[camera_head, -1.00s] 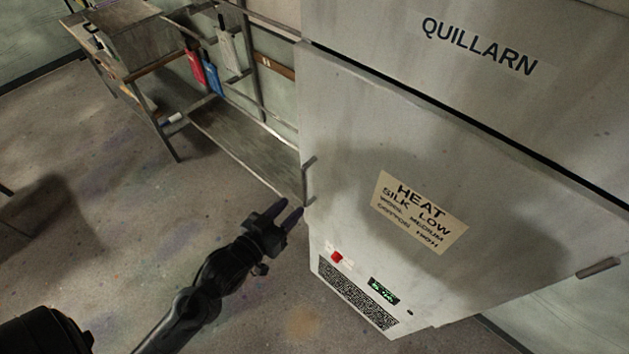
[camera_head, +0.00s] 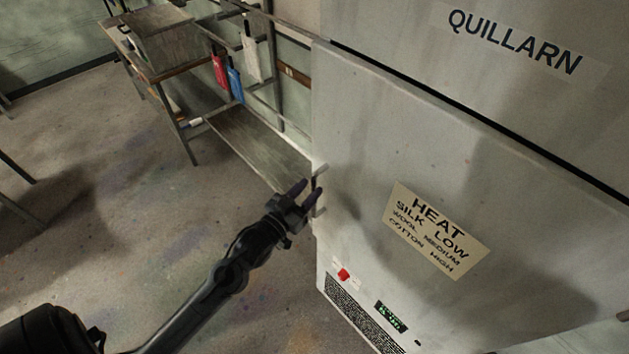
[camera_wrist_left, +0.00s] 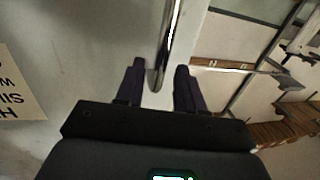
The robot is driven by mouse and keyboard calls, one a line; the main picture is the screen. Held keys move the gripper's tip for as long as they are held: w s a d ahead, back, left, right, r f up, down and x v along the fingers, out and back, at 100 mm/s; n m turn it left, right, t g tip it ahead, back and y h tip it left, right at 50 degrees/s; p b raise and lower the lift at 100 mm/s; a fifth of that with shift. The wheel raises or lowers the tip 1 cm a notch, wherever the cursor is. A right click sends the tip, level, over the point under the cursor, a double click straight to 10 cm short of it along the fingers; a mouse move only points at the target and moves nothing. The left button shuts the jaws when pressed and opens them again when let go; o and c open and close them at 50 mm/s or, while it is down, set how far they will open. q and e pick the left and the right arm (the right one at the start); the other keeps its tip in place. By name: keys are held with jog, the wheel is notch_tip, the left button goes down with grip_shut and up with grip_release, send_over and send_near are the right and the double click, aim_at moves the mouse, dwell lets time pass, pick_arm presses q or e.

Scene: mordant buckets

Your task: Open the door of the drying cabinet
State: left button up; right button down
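The drying cabinet (camera_head: 400,45) is a tall pale grey box on the right, lettered QUILLARN. Its door (camera_head: 370,130) bears a cream HEAT label (camera_head: 437,230) and looks shut. A slim upright handle (camera_head: 320,172) stands at the door's left edge, partly hidden by my gripper. My left gripper (camera_head: 309,188) is at the handle with its two dark fingers apart. In the left wrist view, the handle bar (camera_wrist_left: 166,45) lies between the open fingers (camera_wrist_left: 158,72), with gaps visible on both sides. My right gripper is not in view.
A wooden bench (camera_head: 180,70) and a low shelf (camera_head: 255,147) stand left of the cabinet, with red and blue tags (camera_head: 235,84) hanging there. The floor in front is clear.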

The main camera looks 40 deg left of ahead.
aim_at(313, 186)
pick_arm(q)
jog(key=shift+w+a, duration=0.1)
jog(key=shift+w, duration=1.5)
jog(key=shift+c, duration=0.2)
grip_shut()
